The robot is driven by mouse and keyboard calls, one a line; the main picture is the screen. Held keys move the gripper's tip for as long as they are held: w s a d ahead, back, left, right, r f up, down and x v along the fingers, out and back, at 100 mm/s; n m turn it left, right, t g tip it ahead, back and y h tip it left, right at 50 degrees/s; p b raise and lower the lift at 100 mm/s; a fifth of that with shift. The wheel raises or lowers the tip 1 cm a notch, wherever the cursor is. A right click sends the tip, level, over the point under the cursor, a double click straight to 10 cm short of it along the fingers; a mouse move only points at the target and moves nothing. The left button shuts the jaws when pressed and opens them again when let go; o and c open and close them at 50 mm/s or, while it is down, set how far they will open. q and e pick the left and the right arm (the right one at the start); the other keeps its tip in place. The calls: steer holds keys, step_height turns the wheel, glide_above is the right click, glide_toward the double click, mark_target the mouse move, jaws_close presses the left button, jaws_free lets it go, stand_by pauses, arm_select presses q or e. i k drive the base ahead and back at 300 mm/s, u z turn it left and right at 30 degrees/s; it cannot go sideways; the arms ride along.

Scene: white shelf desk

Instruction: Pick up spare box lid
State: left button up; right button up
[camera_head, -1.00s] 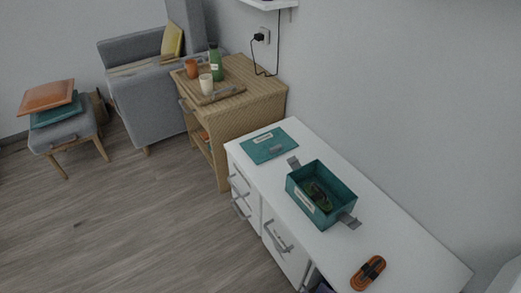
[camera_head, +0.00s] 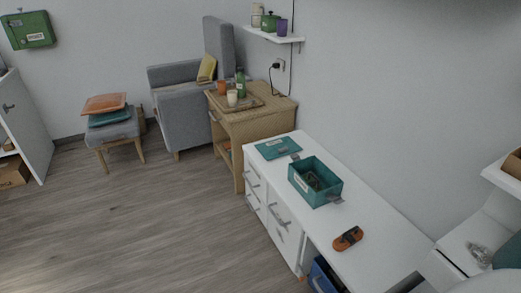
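A flat teal lid (camera_head: 278,148) with a pale label and a small grey handle lies on the far end of the white desk (camera_head: 368,232). An open teal box (camera_head: 315,186) with a label on its front and grey side handles stands just nearer on the same desk. Something dark lies inside the box, too small to tell. The lid lies apart from the box, or nearly so.
An orange and black object (camera_head: 348,238) lies on the desk, nearer than the box. A wicker cabinet (camera_head: 262,122) with a tray, bottle and cups stands beyond the desk. A grey armchair (camera_head: 185,112) and stool (camera_head: 118,132) stand farther left. The wooden floor (camera_head: 150,225) is clear.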

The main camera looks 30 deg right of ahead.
mark_target(271, 150)
steer(key=u, duration=0.3)
steer(key=i, duration=2.05)
steer(key=z, duration=0.25)
steer(key=i, duration=2)
steer(key=z, duration=2.15)
steer(key=i, duration=0.85)
steer(key=z, duration=0.65)
